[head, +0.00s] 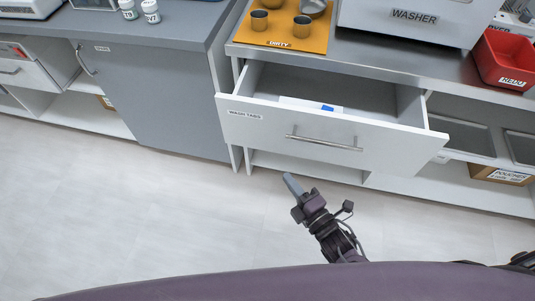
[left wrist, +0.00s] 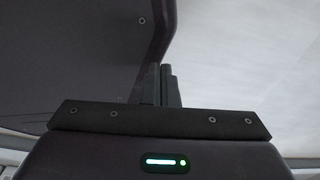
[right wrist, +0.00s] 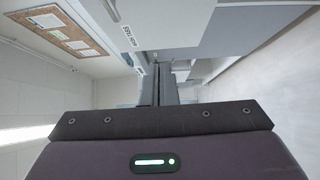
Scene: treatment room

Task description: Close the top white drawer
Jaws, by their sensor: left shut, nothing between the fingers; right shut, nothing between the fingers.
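The top white drawer (head: 270,128), labelled WASH TABS, is pulled open below the steel counter. Its bar handle (head: 322,143) is on the front, and a small white and blue item (head: 312,105) lies inside. My right gripper (head: 292,184) is shut and empty, below and in front of the drawer, apart from it. In the right wrist view its shut fingers (right wrist: 159,84) point toward the cabinet, with the drawer front (right wrist: 112,28) at the upper left. My left gripper (left wrist: 162,84) is shut and empty beside my own dark body, seen only in the left wrist view.
An orange DIRTY mat (head: 250,36) with cups, a washer (head: 400,18) and a red bin (head: 500,62) stand on the steel counter. A grey cabinet (head: 165,95) adjoins on the left. An open shelf with a box (head: 498,175) is at right. The floor in front is clear.

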